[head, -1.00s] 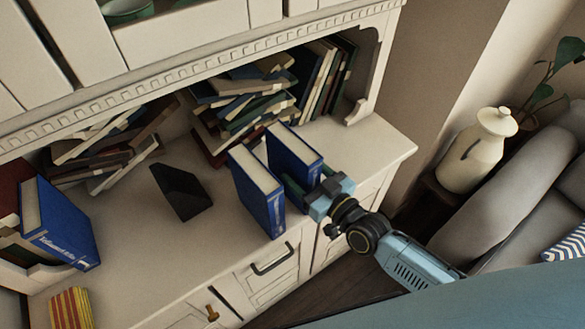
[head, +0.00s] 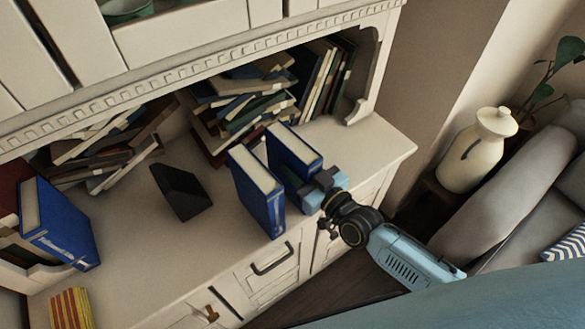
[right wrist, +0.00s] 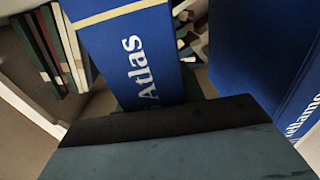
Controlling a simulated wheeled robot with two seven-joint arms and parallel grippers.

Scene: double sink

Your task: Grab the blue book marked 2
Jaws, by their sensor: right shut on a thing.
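Two thick blue books stand upright side by side on the cabinet top in the head view, a left one (head: 258,192) and a right one (head: 292,155). My right gripper (head: 308,190) is at the front edge of the right book and is shut on it. In the right wrist view this book shows the word "Atlas" (right wrist: 135,65) on its spine, with the gripper's dark fingers (right wrist: 165,115) across its near end. The other blue book (right wrist: 255,50) stands at the right there. I cannot read a 2 on either book. My left gripper is not in view.
Another blue book (head: 62,230) leans at the far left. A black wedge-shaped object (head: 182,192) sits on the cabinet top (head: 130,240). Piled books (head: 240,100) and a row of standing books (head: 325,75) lie behind. A white jar (head: 475,150) stands at the right.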

